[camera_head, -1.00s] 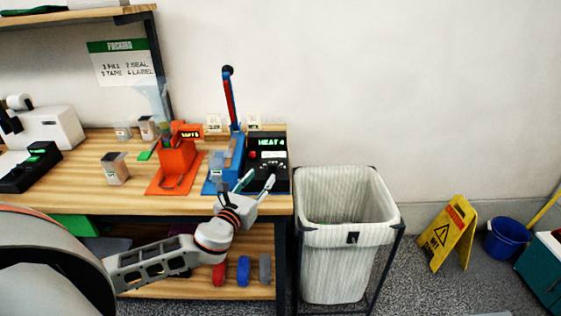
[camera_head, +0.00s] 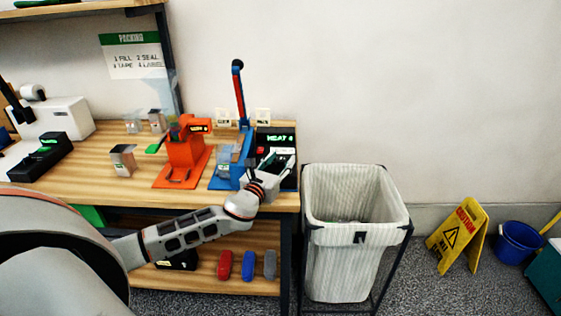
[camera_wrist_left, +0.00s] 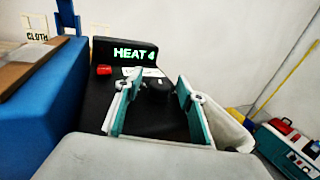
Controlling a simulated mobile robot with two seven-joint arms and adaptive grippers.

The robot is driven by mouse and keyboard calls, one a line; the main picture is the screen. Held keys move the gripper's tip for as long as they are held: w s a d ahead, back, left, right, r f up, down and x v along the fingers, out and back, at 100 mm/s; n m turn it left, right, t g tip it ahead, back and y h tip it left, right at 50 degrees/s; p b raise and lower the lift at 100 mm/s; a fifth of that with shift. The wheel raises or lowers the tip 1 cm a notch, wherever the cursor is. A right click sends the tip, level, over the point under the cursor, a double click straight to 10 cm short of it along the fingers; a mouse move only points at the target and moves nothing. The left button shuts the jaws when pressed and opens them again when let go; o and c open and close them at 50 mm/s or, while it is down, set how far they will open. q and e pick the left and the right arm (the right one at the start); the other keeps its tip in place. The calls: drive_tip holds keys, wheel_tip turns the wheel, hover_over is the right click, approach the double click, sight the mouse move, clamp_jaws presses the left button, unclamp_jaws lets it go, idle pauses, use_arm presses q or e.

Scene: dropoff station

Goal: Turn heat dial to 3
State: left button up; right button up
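The black heat control box (camera_head: 287,148) stands at the right end of the bench, and its display (camera_wrist_left: 134,53) reads "HEAT 4" in green. In the left wrist view a dark round dial (camera_wrist_left: 158,88) shows on the sloped face, between the finger tips. A red button (camera_wrist_left: 104,70) and a pale label (camera_wrist_left: 143,72) are near it. My left gripper (camera_wrist_left: 158,82) is open, with its teal-edged fingers on either side of the dial; I cannot tell whether they touch it. In the head view my left gripper (camera_head: 273,165) covers the dial. My right gripper is not in view.
The blue sealer (camera_head: 226,170) with its tall lever stands close on the box's left. An orange tape device (camera_head: 184,150) is further left. A white laundry-style bin (camera_head: 357,260) stands right of the bench. A yellow caution sign (camera_head: 458,235) and blue bucket (camera_head: 518,242) are on the floor.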

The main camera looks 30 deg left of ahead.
use_arm(q)
clamp_jaws()
drive_tip(key=c, duration=1.1)
unclamp_jaws()
drive_tip(key=shift+d+r+n+y+p, duration=0.15)
drive_tip(key=shift+n+y+p, duration=0.35)
drive_tip(key=shift+y+p, duration=0.3)
drive_tip(key=shift+n+g+y+p, duration=0.4)
drive_tip(key=shift+n+y+p, duration=0.25)
drive_tip(key=shift+y, duration=0.25)
drive_tip(key=n+g+y+p, duration=0.1)
drive_tip(key=n+y, duration=0.1)
drive_tip(key=shift+y, duration=0.4)
drive_tip(key=shift+n+g+y, duration=0.75)
drive_tip(key=shift+g+y, duration=0.15)
drive_tip(key=shift+y, duration=0.1)
drive_tip(key=o, duration=1.1)
